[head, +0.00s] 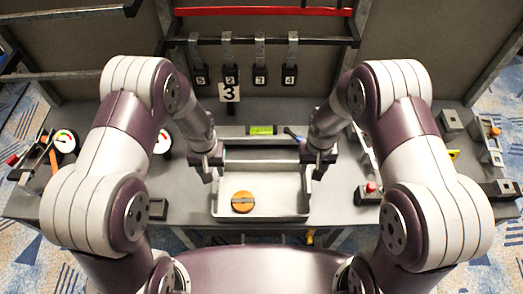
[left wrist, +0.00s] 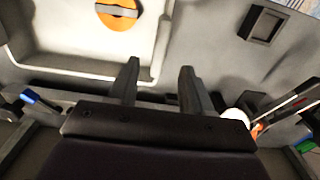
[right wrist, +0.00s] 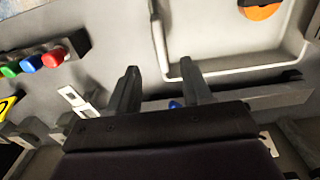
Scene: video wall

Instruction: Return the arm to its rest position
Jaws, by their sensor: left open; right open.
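My left gripper (head: 207,168) is over the left rim of the white tray. In the left wrist view its two fingers (left wrist: 160,80) stand apart with nothing between them. My right gripper (head: 318,168) is over the right rim of the same tray. In the right wrist view its fingers (right wrist: 162,85) are apart and empty. Both arms bend inward in the head view, at about the same height and mirrored. Neither gripper holds anything.
The white tray (head: 285,209) holds an orange round knob (head: 243,202). Numbered hanging tags (head: 228,92) hang on a rail behind. A green-topped level (head: 262,130) lies behind the tray. Gauges (head: 65,141) stand left; a red button (head: 371,187) stands right. Bare tabletop shows around the tray.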

